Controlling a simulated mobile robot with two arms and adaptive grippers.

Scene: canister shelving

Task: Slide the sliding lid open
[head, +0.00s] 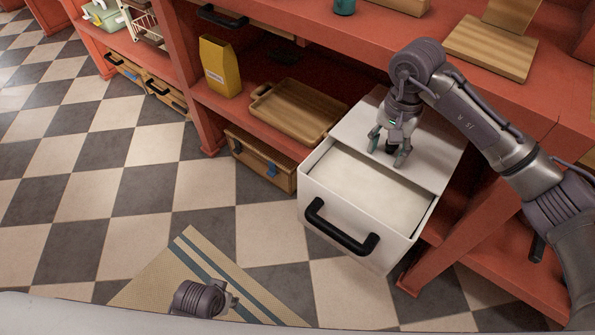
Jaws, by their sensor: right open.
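A white canister (345,235) with a black front handle (340,227) stands on the right side of the shelving. Its white sliding lid (430,145) covers the rear of the top. The front is uncovered and shows a pale cream surface (365,185) inside. My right gripper (388,158) is open, pointing down at the lid's front edge. Its fingers hide part of that edge, and I cannot tell if they touch it. My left gripper (232,300) is low in the view, over the rug and away from the canister. Its fingers are too small to read.
A wooden tray (298,112) and a yellow bag (219,67) sit on the shelf left of the canister. A wooden crate (262,165) is below. A red counter (350,38) overhangs behind. The checkered floor ahead is clear except for a striped rug (190,262).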

